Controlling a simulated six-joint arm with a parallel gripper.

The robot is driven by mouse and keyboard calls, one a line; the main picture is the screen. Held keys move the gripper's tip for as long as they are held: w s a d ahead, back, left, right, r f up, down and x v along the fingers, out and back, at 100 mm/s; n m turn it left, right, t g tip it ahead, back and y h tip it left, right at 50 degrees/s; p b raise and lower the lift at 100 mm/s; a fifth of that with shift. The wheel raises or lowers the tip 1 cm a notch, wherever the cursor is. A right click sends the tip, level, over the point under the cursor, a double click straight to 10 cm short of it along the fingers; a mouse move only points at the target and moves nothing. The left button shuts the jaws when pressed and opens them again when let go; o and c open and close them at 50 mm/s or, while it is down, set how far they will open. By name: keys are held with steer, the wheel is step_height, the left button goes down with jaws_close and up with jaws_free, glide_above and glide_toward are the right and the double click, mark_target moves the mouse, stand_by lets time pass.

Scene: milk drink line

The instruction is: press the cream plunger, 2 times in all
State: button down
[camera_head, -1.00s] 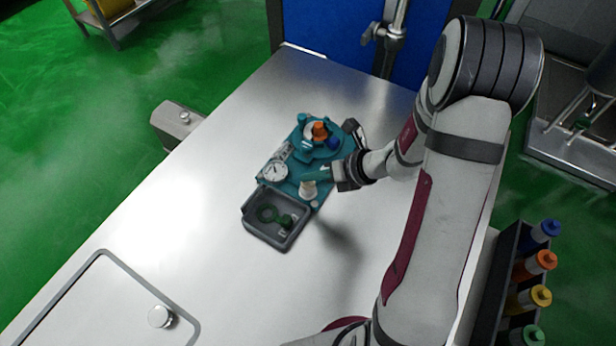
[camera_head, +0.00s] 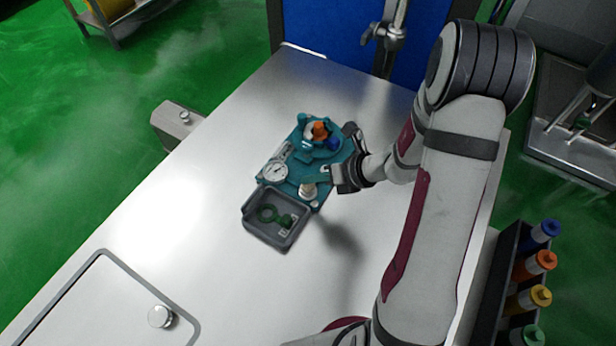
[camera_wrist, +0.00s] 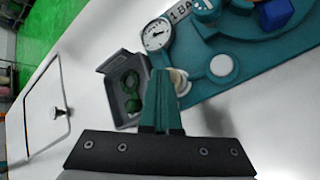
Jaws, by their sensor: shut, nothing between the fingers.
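The cream plunger (camera_head: 308,190) stands upright at the near right part of a teal station (camera_head: 299,157) on the metal table. My gripper (camera_head: 324,180) is shut and empty, with its teal fingers close to the plunger's right side in the head view. In the wrist view the shut fingers (camera_wrist: 158,76) partly cover the plunger (camera_wrist: 181,80). I cannot tell whether the fingertips touch it.
A dial gauge (camera_head: 274,171) sits left of the plunger. A grey tray (camera_head: 246,213) with green parts adjoins the station's near side. An orange-topped part (camera_head: 320,130) stands at the station's far end. The table's near left is mostly clear.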

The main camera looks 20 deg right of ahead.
steer(key=shift+r, duration=1.45)
steer(key=shift+r, duration=2.5)
step_height(320, 180, up, 4)
steer(key=shift+f, duration=0.1)
glide_above(312, 186)
steer(key=shift+f, duration=4.4)
